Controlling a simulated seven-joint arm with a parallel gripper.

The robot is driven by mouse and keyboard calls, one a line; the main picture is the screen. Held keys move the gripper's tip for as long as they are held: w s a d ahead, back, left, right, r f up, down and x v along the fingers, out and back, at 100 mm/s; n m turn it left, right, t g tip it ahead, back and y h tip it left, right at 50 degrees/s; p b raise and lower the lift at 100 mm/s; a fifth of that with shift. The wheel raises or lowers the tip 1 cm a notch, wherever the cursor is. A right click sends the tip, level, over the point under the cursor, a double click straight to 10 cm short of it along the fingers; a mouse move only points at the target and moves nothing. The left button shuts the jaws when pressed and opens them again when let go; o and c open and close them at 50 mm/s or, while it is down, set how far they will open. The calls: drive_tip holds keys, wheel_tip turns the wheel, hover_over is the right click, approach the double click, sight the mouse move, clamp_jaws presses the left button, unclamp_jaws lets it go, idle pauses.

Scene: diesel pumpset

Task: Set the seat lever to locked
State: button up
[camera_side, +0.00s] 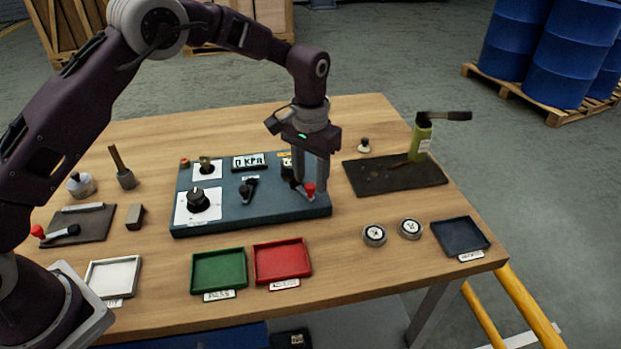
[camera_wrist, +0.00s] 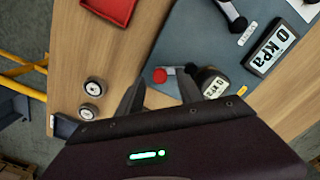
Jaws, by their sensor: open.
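A small lever with a red knob (camera_side: 309,188) stands at the right end of the blue-grey control panel (camera_side: 255,213); no label naming it as the seat lever is readable. My gripper (camera_side: 312,180) points down over this end of the panel, its fingers close to the red knob. In the wrist view the red knob (camera_wrist: 160,75) shows between the open fingers of my gripper (camera_wrist: 160,88), with a grey plate beside it. No contact is visible. A black lever (camera_side: 247,189) sits mid-panel and also shows in the wrist view (camera_wrist: 236,20).
The panel carries a black rotary knob (camera_side: 198,200) and a "0 kPa" display (camera_side: 249,161). Green (camera_side: 219,270) and red (camera_side: 282,262) trays lie in front. Two round gauges (camera_side: 374,235) (camera_side: 410,228) lie right of the panel.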

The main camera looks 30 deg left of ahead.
wheel_tip(320, 180, up, 6)
drive_tip(key=shift+f, duration=0.1)
drive_tip(key=shift+s+a+r, duration=0.1)
drive_tip(key=shift+r, duration=0.35)
wheel_tip(320, 180, up, 9)
drive_tip(key=t, duration=0.1)
hover_over(311, 186)
drive_tip(key=s+a, duration=0.3)
drive_tip(key=s, duration=0.2)
drive_tip(key=s+a+r+t, duration=0.2)
drive_tip(key=s+a+r, duration=0.2)
drive_tip(key=s+r, duration=0.5)
drive_tip(key=s+a+f+t, duration=0.1)
drive_tip(key=s+f, duration=0.1)
drive_tip(key=s, duration=0.8)
drive_tip(key=s+a+f+t, duration=0.1)
drive_tip(key=s+f, duration=0.2)
drive_tip(key=s, duration=0.7)
drive_tip(key=shift+a+n+t, duration=0.3)
drive_tip(key=shift+n, duration=0.1)
